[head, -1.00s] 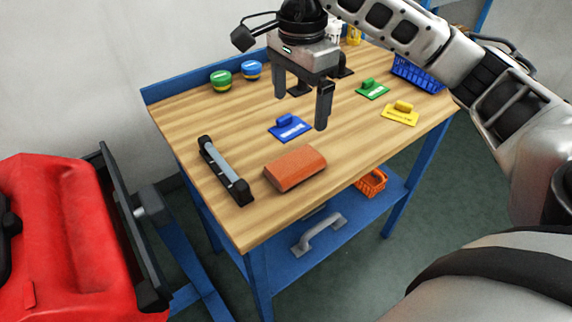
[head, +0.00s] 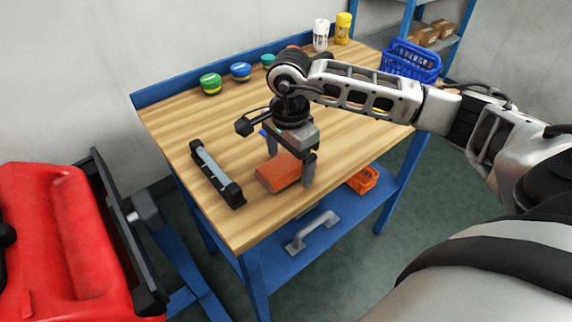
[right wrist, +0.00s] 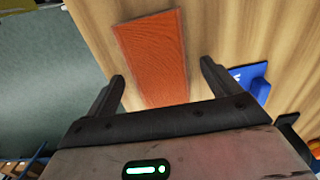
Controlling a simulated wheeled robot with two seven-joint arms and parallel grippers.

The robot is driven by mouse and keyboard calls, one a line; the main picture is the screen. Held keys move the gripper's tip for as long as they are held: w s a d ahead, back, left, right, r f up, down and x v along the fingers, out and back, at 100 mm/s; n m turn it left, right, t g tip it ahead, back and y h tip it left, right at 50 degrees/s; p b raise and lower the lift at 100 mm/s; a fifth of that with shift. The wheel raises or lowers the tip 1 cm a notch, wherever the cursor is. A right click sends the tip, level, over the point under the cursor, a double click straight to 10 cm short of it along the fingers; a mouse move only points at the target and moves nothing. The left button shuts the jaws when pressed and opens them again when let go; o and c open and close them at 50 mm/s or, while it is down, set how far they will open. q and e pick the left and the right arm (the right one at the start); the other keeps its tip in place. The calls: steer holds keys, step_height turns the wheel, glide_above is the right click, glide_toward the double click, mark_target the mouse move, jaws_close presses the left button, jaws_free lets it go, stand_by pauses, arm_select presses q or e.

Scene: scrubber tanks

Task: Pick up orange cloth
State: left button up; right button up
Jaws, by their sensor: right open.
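The orange cloth (head: 279,173), a folded block-like piece, lies on the wooden table (head: 218,220) near its front edge in the head view. In the right wrist view the cloth (right wrist: 154,52) lies ahead of and partly between the open fingers. The right gripper also shows in the right wrist view (right wrist: 160,78), open and empty. My left gripper is not in view.
A black-and-grey bar tool (head: 216,173) lies left of the cloth. A blue-handled piece (right wrist: 250,78) is close to one finger. Several round tins, including a green one (head: 211,83), stand at the back. A blue basket (head: 410,62) is at the far right. A red machine (head: 65,235) stands left.

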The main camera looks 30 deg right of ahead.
mark_target(288, 161)
steer(key=c, duration=1.1)
steer(key=shift+o, duration=0.2)
steer(key=shift+r, duration=0.3)
step_height(288, 161, up, 2)
steer(key=shift+r+b, duration=0.25)
steer(key=shift+b, duration=0.35)
steer(key=s+a+r, duration=0.7)
steer(key=s+r, duration=0.2)
steer(key=s, duration=0.3)
steer(key=shift+s+r+b, duration=0.15)
steer(key=shift+r+b, duration=0.2)
steer(key=shift+r, duration=0.05)
steer(key=shift+o, duration=0.5)
